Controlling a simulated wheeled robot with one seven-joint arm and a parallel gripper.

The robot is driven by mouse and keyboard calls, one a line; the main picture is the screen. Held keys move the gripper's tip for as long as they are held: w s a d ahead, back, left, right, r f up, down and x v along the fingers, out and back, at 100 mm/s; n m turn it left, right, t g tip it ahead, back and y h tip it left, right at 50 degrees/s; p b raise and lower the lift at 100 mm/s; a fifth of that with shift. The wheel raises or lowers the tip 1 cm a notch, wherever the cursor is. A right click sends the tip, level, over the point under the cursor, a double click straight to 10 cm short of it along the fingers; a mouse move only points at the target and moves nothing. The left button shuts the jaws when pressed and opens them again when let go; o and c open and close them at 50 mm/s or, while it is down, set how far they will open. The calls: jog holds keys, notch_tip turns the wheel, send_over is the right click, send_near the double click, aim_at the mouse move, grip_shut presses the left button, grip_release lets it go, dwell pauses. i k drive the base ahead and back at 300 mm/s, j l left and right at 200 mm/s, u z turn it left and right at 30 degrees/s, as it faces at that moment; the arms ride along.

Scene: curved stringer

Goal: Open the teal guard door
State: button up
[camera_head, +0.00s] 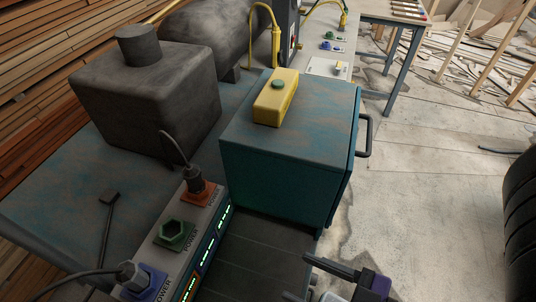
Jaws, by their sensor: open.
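The teal guard door (349,178) is the thin panel on the right side of a teal box (272,182) with a worn, rusty top. It looks shut against the box, though its front face is turned away from view. A dark bar handle (367,137) sticks out from the door on the right. My gripper (297,276) is at the bottom of the picture, below and left of the handle. Its two dark fingers are apart and point left, with nothing seen between them. It is clear of the door and handle.
A yellow box with a green button (276,97) sits on the teal box. A power strip with coloured sockets (178,236) lies left of my gripper. A dark grey machine block (147,96) stands behind it. The pale floor (425,185) right of the handle is open.

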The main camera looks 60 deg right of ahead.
aim_at(353, 152)
jog(key=k+j+z, duration=0.1)
jog(key=z, duration=0.25)
jog(key=k+z, duration=0.5)
jog(key=z, duration=0.2)
jog(key=k+j+u, duration=0.25)
jog(key=j, duration=0.4)
jog(key=k, duration=0.1)
